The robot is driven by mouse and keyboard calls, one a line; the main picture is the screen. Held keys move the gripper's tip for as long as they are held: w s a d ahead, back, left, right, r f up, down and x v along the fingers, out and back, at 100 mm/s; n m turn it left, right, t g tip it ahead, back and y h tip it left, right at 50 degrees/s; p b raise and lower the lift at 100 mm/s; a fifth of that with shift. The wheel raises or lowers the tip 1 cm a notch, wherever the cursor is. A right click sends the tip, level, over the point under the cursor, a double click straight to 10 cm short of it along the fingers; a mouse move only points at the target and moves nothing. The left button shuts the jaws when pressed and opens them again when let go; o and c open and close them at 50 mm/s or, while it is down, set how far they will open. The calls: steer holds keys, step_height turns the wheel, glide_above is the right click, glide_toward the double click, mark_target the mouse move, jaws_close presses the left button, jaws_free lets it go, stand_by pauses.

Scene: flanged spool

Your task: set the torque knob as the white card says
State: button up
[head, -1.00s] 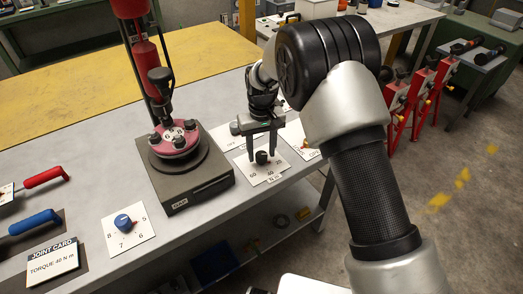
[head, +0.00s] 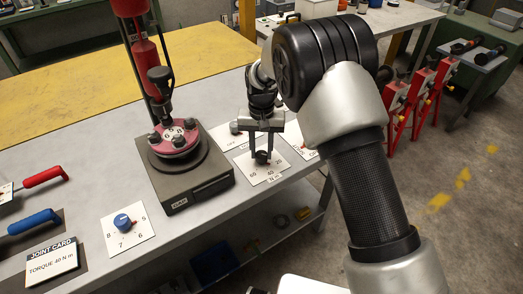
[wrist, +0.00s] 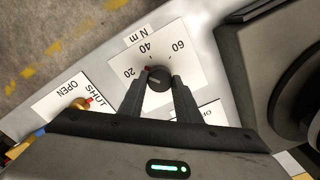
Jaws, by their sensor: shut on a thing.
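The white joint card (head: 52,262) at the lower left of the head view reads "TORQUE 40 N m". The torque knob (wrist: 159,75) is black and round, on a white plate (wrist: 185,52) marked 20, 40, 60 and N m. Its small red mark points between 20 and 40 in the wrist view. My gripper (wrist: 158,82) is shut on the knob, one finger on each side. In the head view my gripper (head: 262,154) comes down from above, and its fingers partly hide the knob.
A machine base with a red flanged spool (head: 173,138) stands close left of the plate. A blue knob (head: 123,221) on a 5-to-8 scale sits nearer. An OPEN/SHUT plate (wrist: 62,100) with a brass-coloured knob lies beside the torque plate. The bench edge is close.

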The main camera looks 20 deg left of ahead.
mark_target(262, 154)
steer(key=m, duration=0.3)
steer(key=shift+m, duration=2.1)
steer(key=shift+r, duration=0.1)
steer(key=o, duration=1.1)
steer(key=shift+c, duration=0.2)
step_height(262, 154, up, 17)
steer(key=shift+r+p, duration=0.2)
steer(key=shift+p, duration=0.25)
